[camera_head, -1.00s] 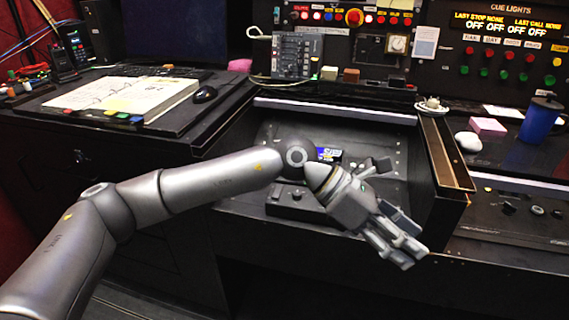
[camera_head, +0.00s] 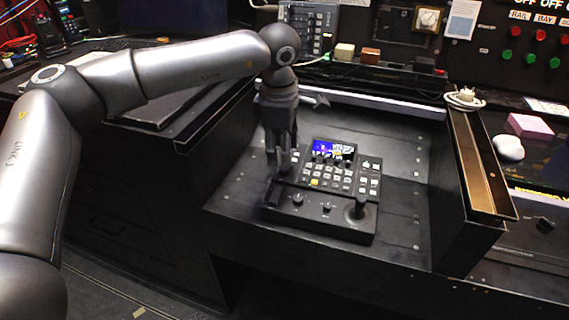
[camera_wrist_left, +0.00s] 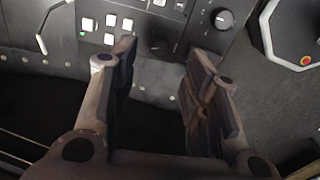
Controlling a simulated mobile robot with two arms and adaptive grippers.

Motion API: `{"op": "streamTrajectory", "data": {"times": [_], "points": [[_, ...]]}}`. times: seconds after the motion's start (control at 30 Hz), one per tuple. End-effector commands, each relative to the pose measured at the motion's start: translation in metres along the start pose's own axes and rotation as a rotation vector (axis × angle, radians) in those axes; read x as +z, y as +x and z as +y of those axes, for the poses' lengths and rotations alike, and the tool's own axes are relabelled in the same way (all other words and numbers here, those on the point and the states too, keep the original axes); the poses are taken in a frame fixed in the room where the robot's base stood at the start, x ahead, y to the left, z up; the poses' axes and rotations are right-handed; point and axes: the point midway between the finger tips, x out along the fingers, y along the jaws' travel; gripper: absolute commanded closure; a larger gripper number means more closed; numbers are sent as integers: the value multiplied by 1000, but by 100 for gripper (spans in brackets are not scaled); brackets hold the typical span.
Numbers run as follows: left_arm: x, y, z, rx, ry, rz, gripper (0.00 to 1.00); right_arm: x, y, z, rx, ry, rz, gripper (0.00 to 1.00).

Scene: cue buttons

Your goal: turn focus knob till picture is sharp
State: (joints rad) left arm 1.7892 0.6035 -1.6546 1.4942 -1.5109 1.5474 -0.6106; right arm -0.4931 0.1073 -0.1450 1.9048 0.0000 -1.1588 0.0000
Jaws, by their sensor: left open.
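A black control panel (camera_head: 325,215) lies on the sloped desk. Which is the focus knob I cannot read. My left gripper (camera_head: 277,170) points down over the panel's left edge. In the left wrist view its fingers (camera_wrist_left: 161,52) are apart, with a dark knob (camera_wrist_left: 160,44) beyond the gap. A white-marked knob (camera_wrist_left: 223,18) sits further right.
A raised wooden-topped divider (camera_head: 480,165) bounds the desk at right. A white mouse-like object (camera_head: 508,148) and a pink block (camera_head: 531,126) lie beyond it. The sloped surface right of the panel is clear.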

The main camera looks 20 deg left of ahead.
Motion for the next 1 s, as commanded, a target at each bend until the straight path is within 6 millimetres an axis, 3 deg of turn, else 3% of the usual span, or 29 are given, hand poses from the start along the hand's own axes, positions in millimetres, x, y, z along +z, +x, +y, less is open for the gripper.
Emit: {"op": "streamTrajectory", "data": {"times": [0.1,0.3,0.7,1.0], "points": [[0,25,-1,-3,0,0,57,-4,-7,1,1,1,6,100],[1,50,0,-1,0,-1,57,-6,-16,1,2,2,10,100],[1,58,0,0,0,-3,57,-8,-20,1,2,2,10,100],[1,58,0,0,0,-3,95,-8,-20,1,2,2,10,100]]}}
